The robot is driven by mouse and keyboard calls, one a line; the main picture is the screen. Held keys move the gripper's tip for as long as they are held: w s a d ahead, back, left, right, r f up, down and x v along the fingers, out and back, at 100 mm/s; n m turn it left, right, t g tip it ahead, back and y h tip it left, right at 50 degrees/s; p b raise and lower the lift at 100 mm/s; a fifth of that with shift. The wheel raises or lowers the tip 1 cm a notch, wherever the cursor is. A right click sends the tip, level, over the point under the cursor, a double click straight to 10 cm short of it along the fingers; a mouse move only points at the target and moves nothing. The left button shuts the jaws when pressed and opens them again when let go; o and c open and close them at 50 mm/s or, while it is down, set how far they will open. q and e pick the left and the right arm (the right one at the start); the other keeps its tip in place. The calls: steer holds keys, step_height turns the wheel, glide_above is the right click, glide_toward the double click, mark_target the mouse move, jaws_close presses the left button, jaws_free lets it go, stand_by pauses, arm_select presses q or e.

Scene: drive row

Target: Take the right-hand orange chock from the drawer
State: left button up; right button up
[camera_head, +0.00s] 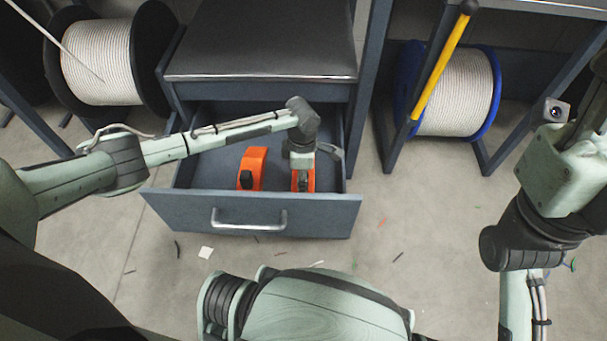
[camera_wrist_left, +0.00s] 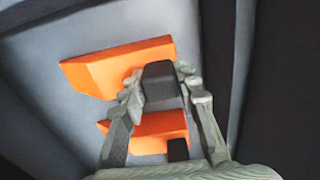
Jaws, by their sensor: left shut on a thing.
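The right-hand orange chock (camera_head: 311,183) is in the open drawer (camera_head: 330,214), partly hidden under my left gripper (camera_head: 302,178). My left gripper reaches down into the drawer and is shut on this chock. In the left wrist view, the fingers of the gripper (camera_wrist_left: 160,86) are on either side of the black grip of the held chock (camera_wrist_left: 95,72). The left-hand orange chock (camera_head: 258,160) lies apart, to the left, with its own black grip; it also shows in the left wrist view (camera_wrist_left: 145,124). I cannot tell whether the held chock touches the drawer floor.
A dark cabinet top (camera_head: 260,40) overhangs the back of the drawer. A black cable reel (camera_head: 100,60) stands at left and a blue one (camera_head: 455,95) at right, with a yellow-handled bar (camera_head: 440,65) before it. Small scraps lie on the floor (camera_head: 400,215).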

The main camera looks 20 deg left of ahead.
arm_select(q)
jaws_close()
